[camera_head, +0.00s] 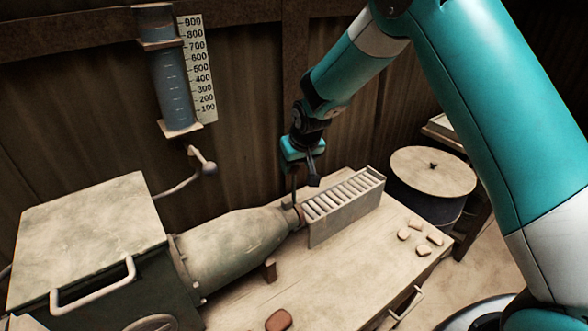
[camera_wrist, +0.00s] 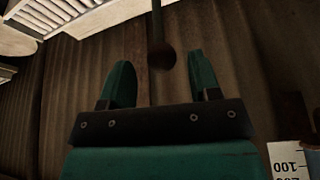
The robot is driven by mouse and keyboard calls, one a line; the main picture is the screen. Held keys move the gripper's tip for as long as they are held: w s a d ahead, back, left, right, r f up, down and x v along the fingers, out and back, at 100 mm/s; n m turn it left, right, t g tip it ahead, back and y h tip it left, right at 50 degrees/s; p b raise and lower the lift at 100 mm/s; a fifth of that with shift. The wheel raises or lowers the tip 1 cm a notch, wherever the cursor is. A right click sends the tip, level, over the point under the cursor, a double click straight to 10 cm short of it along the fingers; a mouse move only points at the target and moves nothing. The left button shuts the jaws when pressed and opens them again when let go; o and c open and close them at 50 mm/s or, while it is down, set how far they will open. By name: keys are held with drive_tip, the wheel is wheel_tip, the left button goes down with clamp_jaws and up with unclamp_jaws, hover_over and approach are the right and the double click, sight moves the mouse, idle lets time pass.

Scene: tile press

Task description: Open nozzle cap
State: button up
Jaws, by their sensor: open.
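The green press barrel (camera_head: 235,243) tapers to the right into a narrow nozzle end (camera_head: 298,213), with a small brownish cap or ring at its tip. My gripper (camera_head: 304,183) is just above the nozzle end, pointing down. In the wrist view my gripper (camera_wrist: 158,62) is open, with its two teal fingers apart. A thin green rod with a brown ball knob (camera_wrist: 162,56) shows between the fingertips, with a gap on each side. It looks like a handle near the nozzle; how it joins the cap is hidden.
A slatted rack (camera_head: 346,208) stands right of the nozzle on the workbench (camera_head: 350,262). Several small tiles (camera_head: 423,250) lie at the bench's right. A round-topped drum (camera_head: 433,172) is behind.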

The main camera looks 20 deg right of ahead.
sight(294, 174)
drive_tip(key=p+x, duration=0.1)
drive_tip(key=x, duration=0.4)
drive_tip(key=shift+w+f, duration=0.15)
drive_tip(key=shift+f, duration=0.15)
clamp_jaws()
